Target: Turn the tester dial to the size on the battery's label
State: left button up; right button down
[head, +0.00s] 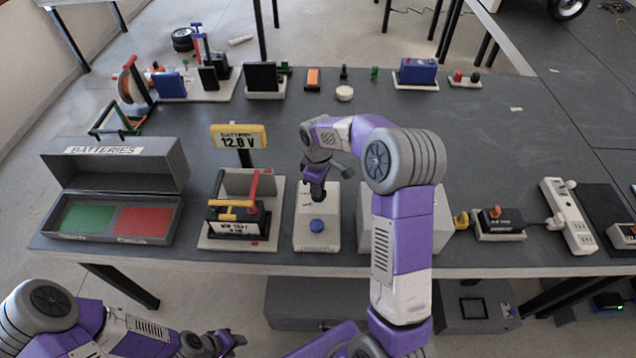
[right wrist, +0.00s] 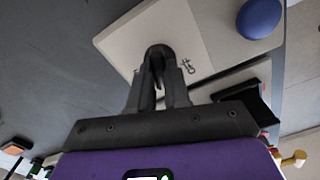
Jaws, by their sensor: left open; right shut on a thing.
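The tester (head: 318,236), a white box with a blue button (head: 317,225), stands near the front edge of the table. My right gripper (head: 316,192) points down at its far part and is shut on the dark dial (right wrist: 158,52), mostly hidden by the fingers. Small dark marks show on the white face beside it in the right wrist view, too small to read. A black battery (head: 236,220) with a white label sits in a tray (head: 268,185) to the left. Its label is too small to read surely. My left gripper (head: 230,341) is open and empty, low before the table.
A yellow display (head: 238,137) reading 12.6 V stands behind the tray. A grey BATTERIES box (head: 115,165) with green and red compartments is at left. A white block (head: 440,225) is partly behind my right arm. More devices line the back and right.

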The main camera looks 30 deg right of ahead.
jog(key=m+p, duration=0.1)
jog(key=m, duration=0.4)
jog(key=shift+r+m+p, duration=0.1)
jog(key=shift+m+p, duration=0.2)
jog(key=m+p, duration=0.1)
jog(key=m, duration=0.4)
jog(key=shift+m, duration=0.4)
jog(key=c, duration=1.1)
grip_release()
notch_tip(320, 180, up, 7)
jog(key=shift+r+p, duration=0.2)
jog(key=shift+p, duration=0.75)
